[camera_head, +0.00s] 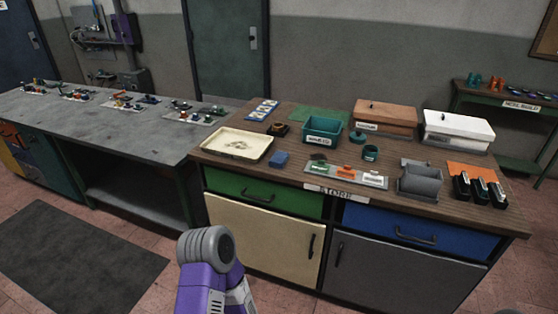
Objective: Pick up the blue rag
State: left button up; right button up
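A small blue block-shaped thing (280,158), which may be the folded blue rag, lies on the wooden top of the cabinet (450,205). It is near the front edge, just right of the cream tray (238,145). Its material is too small to tell. Neither of my grippers shows. A purple arm link of mine with a grey ringed end rises from the bottom, in front of the cabinet and apart from the blue thing.
A teal bin (322,130) stands behind the blue thing, and a pad with coloured pieces (346,174) lies to its right. A grey container (420,179) and black staplers (480,190) stand farther right. A grey workbench (100,125) is at left.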

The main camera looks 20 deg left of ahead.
aim_at(279, 159)
jog(key=u, duration=0.25)
jog(key=k, duration=0.35)
jog(key=u, duration=1.05)
jog(key=k, duration=1)
jog(key=u, duration=0.75)
jog(key=i, duration=1.75)
jog(key=z, duration=0.8)
jog(key=i, duration=1.3)
jog(key=z, duration=1.25)
